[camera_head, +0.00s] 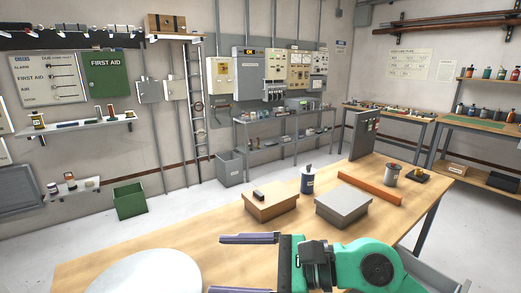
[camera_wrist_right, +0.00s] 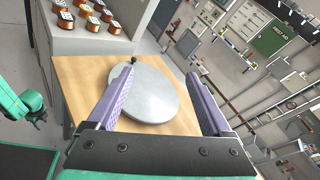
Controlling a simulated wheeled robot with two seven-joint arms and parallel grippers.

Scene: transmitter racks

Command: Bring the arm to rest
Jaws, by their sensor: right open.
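My right gripper (camera_head: 217,265) is over the near part of the wooden table in the head view. Its two purple fingers are spread apart and point left. In the right wrist view the same gripper (camera_wrist_right: 161,75) is open, with nothing between its fingers. A pale round disc (camera_head: 140,276) lies at the near left of the table; it also shows beyond the fingers in the right wrist view (camera_wrist_right: 152,98). My left arm does not show in the head view. A green arm part (camera_wrist_right: 22,103), which looks like my left arm, shows at the left of the wrist view; its jaws are unclear.
On the table (camera_head: 215,243) stand a tan box (camera_head: 271,207), a grey box (camera_head: 343,208), a dark blue bottle (camera_head: 307,180), an orange bar (camera_head: 369,189) and a metal can (camera_head: 392,174). A grey panel (camera_head: 364,136) rises at the far edge.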

